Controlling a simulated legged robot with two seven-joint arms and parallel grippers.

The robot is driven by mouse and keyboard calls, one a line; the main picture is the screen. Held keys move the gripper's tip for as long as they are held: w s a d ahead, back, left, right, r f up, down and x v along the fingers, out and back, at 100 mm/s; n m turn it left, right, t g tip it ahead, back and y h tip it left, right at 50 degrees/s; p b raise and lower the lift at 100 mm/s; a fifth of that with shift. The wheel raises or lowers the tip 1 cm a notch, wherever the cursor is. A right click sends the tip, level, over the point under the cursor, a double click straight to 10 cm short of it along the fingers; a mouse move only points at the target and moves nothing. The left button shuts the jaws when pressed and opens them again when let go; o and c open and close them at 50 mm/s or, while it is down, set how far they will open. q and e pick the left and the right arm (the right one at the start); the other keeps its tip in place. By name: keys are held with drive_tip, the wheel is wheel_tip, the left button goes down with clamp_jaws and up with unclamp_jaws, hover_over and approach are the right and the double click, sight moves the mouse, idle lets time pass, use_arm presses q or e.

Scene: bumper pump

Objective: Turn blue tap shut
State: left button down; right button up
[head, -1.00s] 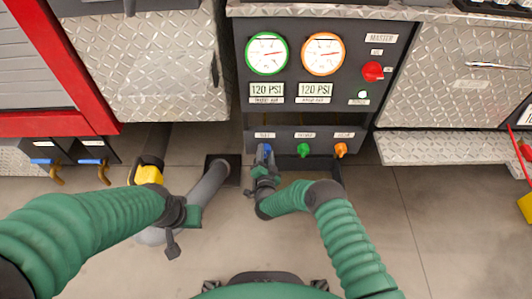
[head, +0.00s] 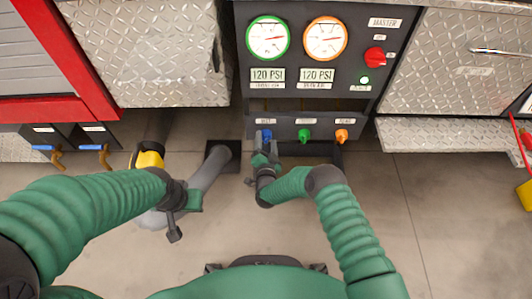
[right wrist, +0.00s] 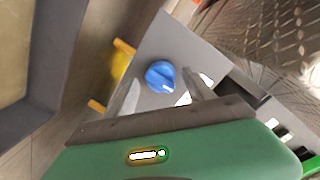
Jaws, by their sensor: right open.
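The blue tap (head: 266,136) is the leftmost of three coloured knobs on the low ledge under the gauge panel. It also shows in the right wrist view as a round blue knob (right wrist: 160,76) with a raised grip. My right gripper (head: 264,148) is at the tap from the front and partly covers it. In the right wrist view its open fingers (right wrist: 164,95) lie to either side of the knob; I cannot tell whether they touch it. My left gripper (head: 175,225) hangs low, away from the tap; its jaws are unclear.
A green knob (head: 304,136) and an orange knob (head: 341,136) sit right of the blue tap. Two blue-handled valves (head: 94,148) are at the left. A grey pipe (head: 210,172) and a yellow coupling (head: 149,159) stand near my left gripper.

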drive_tip(key=s+r+p, duration=0.1)
drive_tip(key=s+p, duration=0.6)
drive_tip(key=s, duration=0.9)
drive_tip(key=shift+r, duration=0.15)
drive_tip(key=shift+w+a+r, duration=0.1)
